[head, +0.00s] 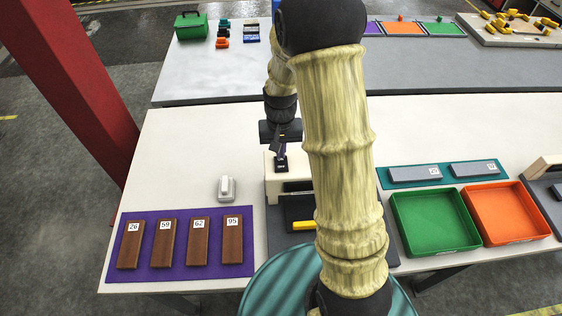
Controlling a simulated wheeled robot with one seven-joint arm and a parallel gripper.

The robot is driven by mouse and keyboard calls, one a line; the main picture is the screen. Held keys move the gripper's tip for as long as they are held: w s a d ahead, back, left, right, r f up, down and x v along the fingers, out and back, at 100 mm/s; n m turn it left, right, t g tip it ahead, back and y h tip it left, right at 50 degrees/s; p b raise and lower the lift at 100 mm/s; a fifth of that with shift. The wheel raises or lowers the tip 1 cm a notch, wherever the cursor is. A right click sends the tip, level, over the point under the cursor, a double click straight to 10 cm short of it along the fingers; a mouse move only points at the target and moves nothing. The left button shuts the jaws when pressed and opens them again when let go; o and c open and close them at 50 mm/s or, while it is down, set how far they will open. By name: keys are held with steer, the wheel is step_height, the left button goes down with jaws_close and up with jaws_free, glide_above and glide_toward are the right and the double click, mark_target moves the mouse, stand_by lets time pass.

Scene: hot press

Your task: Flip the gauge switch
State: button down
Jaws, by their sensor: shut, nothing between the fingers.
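A cream-coloured device (273,187) stands on the white table, partly hidden behind my arm. A small black block with a white label (281,165) is on its top; it looks like the gauge switch, but its position is too small to read. My gripper (280,153) is shut and empty, pointing down right over this block. I cannot tell whether the fingertips touch it. A dark plate with a yellow bar (303,226) lies at the device's front, also partly covered by my arm.
Left are a small whitish-grey object (227,188) and a purple mat (190,265) with numbered brown blocks. Right are a green tray (399,222), an orange tray (478,213) and a teal mat (384,178) with two grey blocks. A grey table (200,80) stands behind.

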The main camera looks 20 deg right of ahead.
steer(key=shift+f+b, duration=0.4)
steer(key=shift+f, duration=0.25)
stand_by(0.3)
steer(key=shift+r, duration=0.1)
steer(key=shift+r+p, duration=2.9)
steer(key=shift+r, duration=0.6)
steer(key=s+r+n+t+b, duration=0.2)
steer(key=s+b, duration=0.4)
steer(key=s, duration=0.7)
steer(key=shift+s+t, duration=0.15)
steer(key=shift+t, duration=0.15)
